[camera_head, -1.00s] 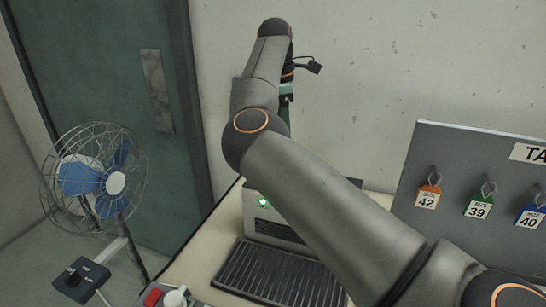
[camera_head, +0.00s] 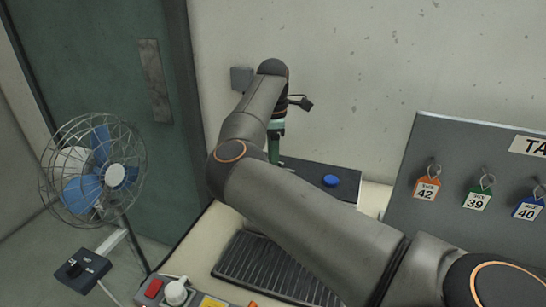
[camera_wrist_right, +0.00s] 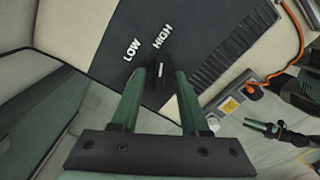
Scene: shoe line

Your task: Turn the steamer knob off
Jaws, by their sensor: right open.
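In the right wrist view, the steamer knob (camera_wrist_right: 161,70) is a small dark knob with a pale mark, on a dark panel (camera_wrist_right: 115,30) lettered LOW and HIGH. My right gripper (camera_wrist_right: 160,75) is open, with one green finger on each side of the knob; I cannot tell whether they touch it. In the head view, my right gripper (camera_head: 275,138) is partly hidden behind its own arm, and the knob is hidden there. What looks like my left gripper (camera_wrist_right: 263,129) shows small at the right of the wrist view; its jaw state is unclear.
A ribbed dark grille (camera_head: 270,268) lies in front of the steamer. A blue button (camera_head: 331,180) sits on a dark surface behind my arm. A control box with a red switch (camera_head: 153,288) and white knob (camera_head: 176,292) is at the front. A fan (camera_head: 95,170) stands left.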

